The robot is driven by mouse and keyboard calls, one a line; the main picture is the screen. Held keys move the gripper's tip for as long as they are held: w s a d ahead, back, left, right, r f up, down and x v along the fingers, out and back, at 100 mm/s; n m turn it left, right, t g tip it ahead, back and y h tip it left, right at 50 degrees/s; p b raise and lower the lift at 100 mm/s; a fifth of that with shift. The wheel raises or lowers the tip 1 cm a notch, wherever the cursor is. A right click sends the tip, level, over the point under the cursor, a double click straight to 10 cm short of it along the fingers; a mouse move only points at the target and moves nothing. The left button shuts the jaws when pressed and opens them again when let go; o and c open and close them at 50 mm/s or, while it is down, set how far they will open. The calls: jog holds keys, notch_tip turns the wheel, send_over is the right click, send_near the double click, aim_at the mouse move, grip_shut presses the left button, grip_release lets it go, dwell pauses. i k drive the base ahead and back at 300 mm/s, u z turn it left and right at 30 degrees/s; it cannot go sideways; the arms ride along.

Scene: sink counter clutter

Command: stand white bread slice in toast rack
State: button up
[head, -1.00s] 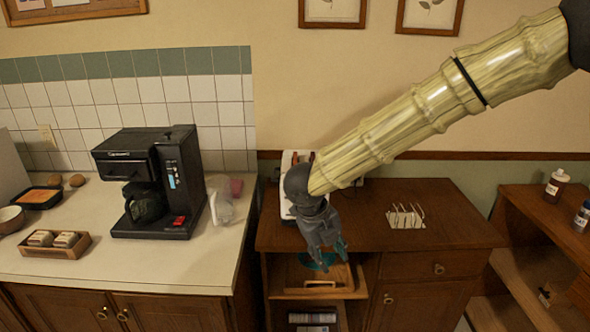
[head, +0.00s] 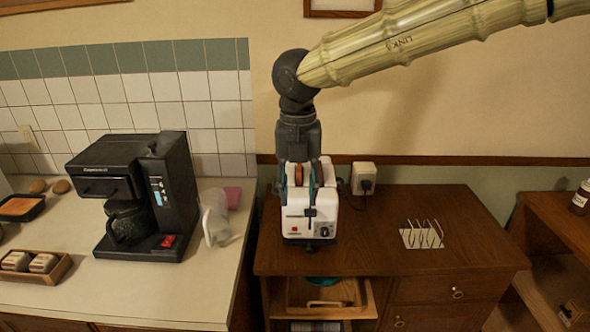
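The toast rack (head: 421,238), a pale base with several thin upright wires, stands on the wooden cabinet top, right of the toaster. No slice shows in it. The white toaster (head: 297,222) stands left of it with its lever and knob facing me. Reddish-brown edges (head: 318,174) show at its top slots; I cannot tell whether these are bread. I cannot clearly make out the white bread slice. My gripper (head: 297,185) points down at the toaster's top, its teal-padded fingers spread apart. The gripper hides part of the slots, and I see nothing held.
A power adapter (head: 363,178) is plugged in at the wall behind the cabinet. The black coffee maker (head: 150,195) and a clear pitcher (head: 215,218) stand on the left counter. The cabinet top around the rack is clear. An open shelf (head: 325,298) lies below the toaster.

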aim_at(422, 238)
jog(key=i, duration=1)
jog(key=z, duration=0.05)
